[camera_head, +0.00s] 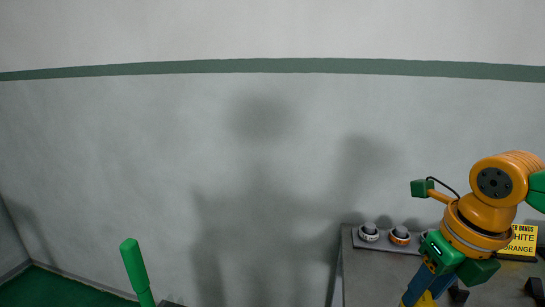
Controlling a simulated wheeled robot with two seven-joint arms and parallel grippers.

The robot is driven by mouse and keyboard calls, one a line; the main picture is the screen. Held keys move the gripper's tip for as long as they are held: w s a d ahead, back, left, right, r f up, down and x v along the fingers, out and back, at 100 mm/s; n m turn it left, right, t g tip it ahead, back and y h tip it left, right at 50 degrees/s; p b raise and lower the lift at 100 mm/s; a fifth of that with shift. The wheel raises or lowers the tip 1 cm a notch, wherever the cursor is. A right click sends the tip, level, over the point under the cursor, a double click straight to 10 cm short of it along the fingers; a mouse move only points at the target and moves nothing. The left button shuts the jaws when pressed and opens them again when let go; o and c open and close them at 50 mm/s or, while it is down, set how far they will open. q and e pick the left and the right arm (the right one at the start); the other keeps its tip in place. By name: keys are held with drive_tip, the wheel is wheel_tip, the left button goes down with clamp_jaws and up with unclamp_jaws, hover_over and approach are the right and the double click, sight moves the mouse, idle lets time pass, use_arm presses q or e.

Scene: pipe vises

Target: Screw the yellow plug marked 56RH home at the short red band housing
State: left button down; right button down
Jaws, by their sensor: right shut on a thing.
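No red band housing can be made out; part of the bench is hidden behind my right arm or out of frame. My left gripper is not in view.
On the grey bench (375,270) stands a strip with a white-banded dark knob (369,232) and an orange-banded one (400,236); another is partly hidden by my arm. A yellow sign (524,239) reads WHITE and ORANGE. A green upright bar (135,268) shows lower left.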

idle(0.5)
drive_tip(key=m, duration=0.3)
drive_tip(key=shift+m+h, duration=0.4)
drive_tip(key=m, duration=0.4)
drive_tip(key=shift+h, duration=0.4)
drive_tip(key=c, duration=0.6)
unclamp_jaws()
drive_tip(key=shift+c, duration=0.2)
